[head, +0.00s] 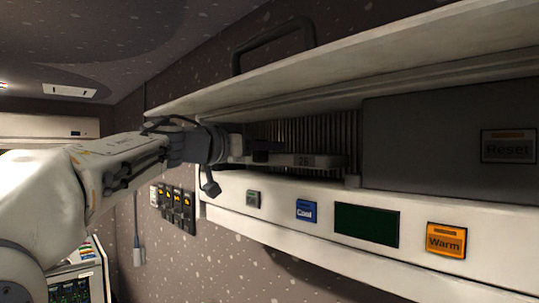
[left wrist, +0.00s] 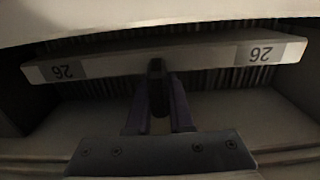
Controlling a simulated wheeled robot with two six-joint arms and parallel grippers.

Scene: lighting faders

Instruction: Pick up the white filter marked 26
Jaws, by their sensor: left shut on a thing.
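The white filter marked 26 (head: 303,161) is a long pale bar in the open slot of the wall unit, in front of dark vertical fins. In the left wrist view the filter (left wrist: 110,65) spans the picture, with a grey 26 label near each end, upside down. My left gripper (head: 262,153) reaches in from the left and is shut on the filter. In the left wrist view the gripper's fingers (left wrist: 158,92) meet the bar near its middle. The fingers hide a small part of it. My right gripper is in neither view.
A raised white cover (head: 400,58) with a dark handle (head: 272,45) overhangs the slot. The white front panel (head: 285,228) below carries Cool (head: 306,211) and Warm (head: 446,240) buttons and a dark green display (head: 366,225). A dark panel marked Reset (head: 508,147) closes the slot's right.

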